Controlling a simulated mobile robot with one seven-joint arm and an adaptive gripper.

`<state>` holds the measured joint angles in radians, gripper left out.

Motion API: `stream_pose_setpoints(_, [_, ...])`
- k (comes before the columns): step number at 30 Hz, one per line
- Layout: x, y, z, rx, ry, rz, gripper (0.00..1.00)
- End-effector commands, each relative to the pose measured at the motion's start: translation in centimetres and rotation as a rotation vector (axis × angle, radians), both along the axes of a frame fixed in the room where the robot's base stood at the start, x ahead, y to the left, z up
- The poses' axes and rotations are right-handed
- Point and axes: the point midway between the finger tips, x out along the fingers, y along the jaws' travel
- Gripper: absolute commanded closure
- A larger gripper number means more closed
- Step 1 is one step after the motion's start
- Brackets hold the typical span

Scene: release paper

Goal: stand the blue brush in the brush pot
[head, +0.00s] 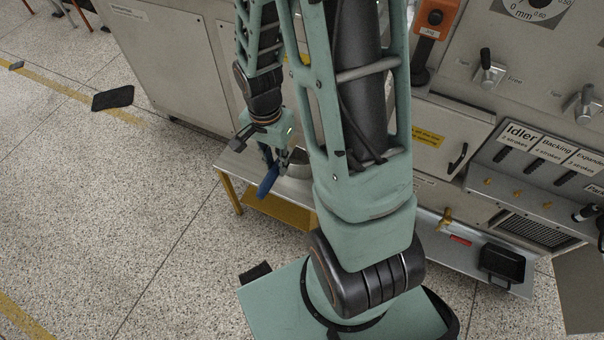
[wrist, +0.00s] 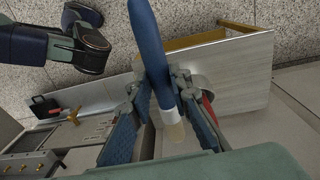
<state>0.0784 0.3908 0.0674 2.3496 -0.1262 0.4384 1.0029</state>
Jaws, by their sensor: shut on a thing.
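My gripper (head: 277,157) is shut on the blue brush (head: 268,182), above the low bench beside the machine. In the wrist view the brush (wrist: 153,45) runs between the two fingers (wrist: 160,88). Its blue handle leaves the top edge, and its pale end (wrist: 173,131) points toward the bottom. In the head view the brush hangs tilted below the fingers, near the bench's left end. A round grey vessel (head: 301,164), probably the brush pot, stands on the bench just right of the gripper, partly hidden by my arm. The brush is outside it.
The grey bench top (wrist: 244,72) has a yellow frame (head: 272,207) below. Machine panels with levers and labels stand behind and right. A black tray (head: 502,262) sits at the right. The speckled floor (head: 120,210) at left is mostly clear, with a dark flat item (head: 113,98).

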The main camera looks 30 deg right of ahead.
Motion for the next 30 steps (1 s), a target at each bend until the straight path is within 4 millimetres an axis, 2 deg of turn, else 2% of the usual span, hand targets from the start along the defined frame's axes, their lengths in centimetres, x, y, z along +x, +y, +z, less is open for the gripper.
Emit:
stream_pose_setpoints(5, [1.4,-2.0,-1.3,0.000,0.002,-0.016,1.00])
stream_pose_setpoints(13, [5.5,-7.2,-4.4,0.001,0.001,-0.012,1.00])
stream_pose_setpoints(16, [6.4,-8.4,-6.4,0.001,0.002,-0.009,1.00])
stream_pose_setpoints(21, [7.7,-9.9,-8.6,0.001,0.000,-0.008,1.00])
stream_pose_setpoints(26, [8.1,-10.4,-9.2,0.000,0.000,-0.006,1.00])
stream_pose_setpoints(30, [8.6,-11.2,-10.5,0.001,0.002,-0.007,1.00])
